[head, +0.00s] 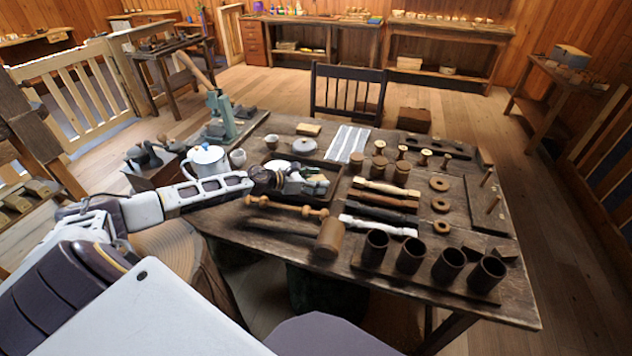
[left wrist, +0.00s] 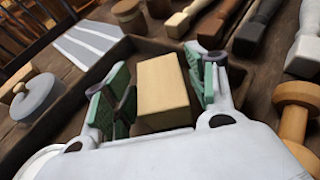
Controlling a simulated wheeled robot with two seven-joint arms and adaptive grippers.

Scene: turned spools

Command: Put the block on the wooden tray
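A pale wooden block (left wrist: 163,88) lies between the fingers of my left gripper (left wrist: 160,85) in the left wrist view. The green-padded fingers stand on either side of it, with a narrow gap showing on the right, so the gripper looks open around it. The dark wooden tray (left wrist: 75,105) is below and around the block, which appears to be inside its walls. In the head view the left gripper (head: 306,182) is over the tray (head: 331,169), and the block is mostly hidden there. My right gripper is not in view.
A grey round lid (left wrist: 38,96) and a striped sheet (head: 347,143) lie beyond the tray. Turned spindles (head: 385,188) lie to the right. A wooden mallet (head: 328,240) and dark cups (head: 409,255) stand nearer the front. A teapot (head: 207,160) is at the left.

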